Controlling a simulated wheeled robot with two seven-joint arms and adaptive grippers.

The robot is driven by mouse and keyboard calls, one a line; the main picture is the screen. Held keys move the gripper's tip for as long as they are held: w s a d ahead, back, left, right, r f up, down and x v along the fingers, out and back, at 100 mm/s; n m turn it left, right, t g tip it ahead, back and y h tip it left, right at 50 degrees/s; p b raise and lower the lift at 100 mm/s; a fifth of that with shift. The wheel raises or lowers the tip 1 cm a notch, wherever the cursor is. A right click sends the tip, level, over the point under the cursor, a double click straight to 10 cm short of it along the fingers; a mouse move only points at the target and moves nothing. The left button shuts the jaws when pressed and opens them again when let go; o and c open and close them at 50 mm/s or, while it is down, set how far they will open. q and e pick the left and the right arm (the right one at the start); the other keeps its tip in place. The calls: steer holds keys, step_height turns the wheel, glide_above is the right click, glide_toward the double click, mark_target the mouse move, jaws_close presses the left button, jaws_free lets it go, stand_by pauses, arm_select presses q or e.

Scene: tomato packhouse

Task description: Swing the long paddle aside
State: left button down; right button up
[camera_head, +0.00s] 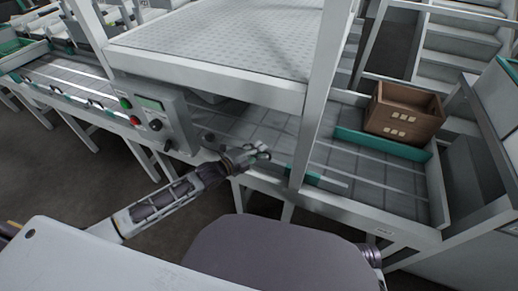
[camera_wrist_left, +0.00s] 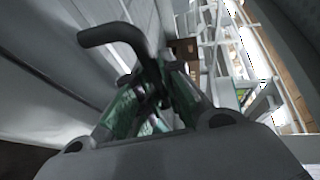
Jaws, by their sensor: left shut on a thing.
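My left gripper (camera_head: 258,154) reaches in from the left to the near edge of the conveyor. In the left wrist view its fingers (camera_wrist_left: 155,100) are shut on a dark bent handle (camera_wrist_left: 112,34), whose crooked end sticks out past them. A thin teal-edged bar (camera_head: 322,177) lies low along the conveyor's near edge, just right of the gripper and partly behind a post. A longer teal bar (camera_head: 385,146) lies across the belt in front of the crate. I cannot tell which bar the handle joins. My right gripper is not in view.
A brown crate (camera_head: 403,112) stands on the grey conveyor (camera_head: 375,180) at the right. A white post (camera_head: 312,110) rises close to my gripper. A control box (camera_head: 152,117) with coloured buttons is to its left. A perforated deck (camera_head: 225,40) hangs above.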

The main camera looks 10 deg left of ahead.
arm_select(q)
steer(key=shift+s+d+f, duration=0.1)
steer(key=shift+s+f, duration=0.15)
steer(key=shift+f, duration=0.05)
steer(key=c, duration=1.8)
jaws_free()
steer(key=shift+c, duration=0.2)
steer(key=shift+r, duration=0.2)
steer(key=shift+s+a+r, duration=0.15)
steer(key=shift+s+a, duration=0.35)
steer(key=shift+v, duration=5.35)
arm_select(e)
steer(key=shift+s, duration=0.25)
arm_select(q)
steer(key=shift+s, duration=0.1)
